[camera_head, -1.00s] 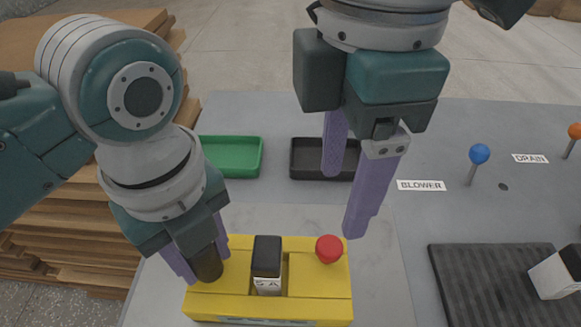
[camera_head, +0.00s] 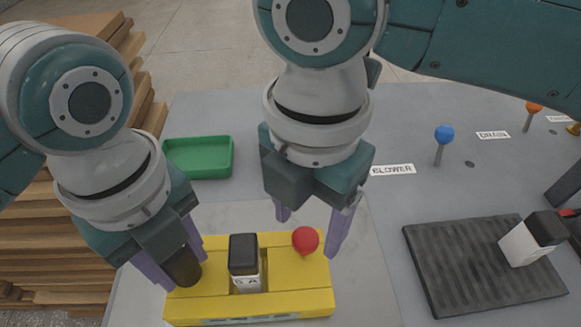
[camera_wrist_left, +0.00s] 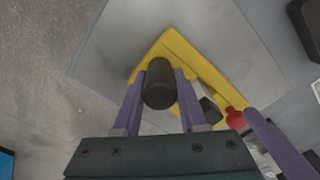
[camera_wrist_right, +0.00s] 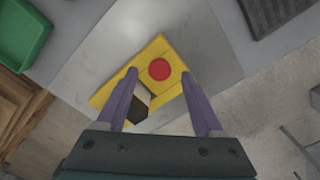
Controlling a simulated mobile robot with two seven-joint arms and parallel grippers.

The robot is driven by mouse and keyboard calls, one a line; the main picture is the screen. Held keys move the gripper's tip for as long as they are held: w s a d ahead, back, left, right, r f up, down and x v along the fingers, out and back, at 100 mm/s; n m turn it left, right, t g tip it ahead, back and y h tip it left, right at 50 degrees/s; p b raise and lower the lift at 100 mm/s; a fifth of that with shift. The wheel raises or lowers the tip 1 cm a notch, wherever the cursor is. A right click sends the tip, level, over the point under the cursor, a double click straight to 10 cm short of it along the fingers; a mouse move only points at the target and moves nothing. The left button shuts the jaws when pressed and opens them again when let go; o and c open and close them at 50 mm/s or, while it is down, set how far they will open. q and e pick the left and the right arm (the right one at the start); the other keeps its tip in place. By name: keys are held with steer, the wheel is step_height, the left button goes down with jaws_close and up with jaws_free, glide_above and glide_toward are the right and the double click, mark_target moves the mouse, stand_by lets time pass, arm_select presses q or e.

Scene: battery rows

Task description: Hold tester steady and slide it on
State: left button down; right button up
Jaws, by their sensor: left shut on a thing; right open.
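The yellow tester (camera_head: 315,273) sits on the grey table with a dark upright post (camera_head: 184,268) at its left end. A black-topped battery (camera_head: 244,262) stands in its middle slot. A red knob (camera_head: 305,240) is on its right part. My left gripper (camera_head: 172,262) is shut on the dark post, which also shows between its fingers in the left wrist view (camera_wrist_left: 158,85). My right gripper (camera_head: 308,230) is open, with a finger on either side of the red knob. The knob lies between the fingertips in the right wrist view (camera_wrist_right: 159,69); contact cannot be told.
A green tray (camera_head: 200,174) lies behind the tester. To the right, a dark ribbed mat (camera_head: 440,265) carries another black-and-white battery (camera_head: 525,245). A blue-topped lever (camera_head: 443,134) and an orange-topped lever (camera_head: 533,107) stand behind, near BLOWER and DRAIN labels.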

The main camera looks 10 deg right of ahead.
steer(key=shift+f, duration=1)
steer(key=shift+c, duration=0.2)
jaws_close()
stand_by(0.5)
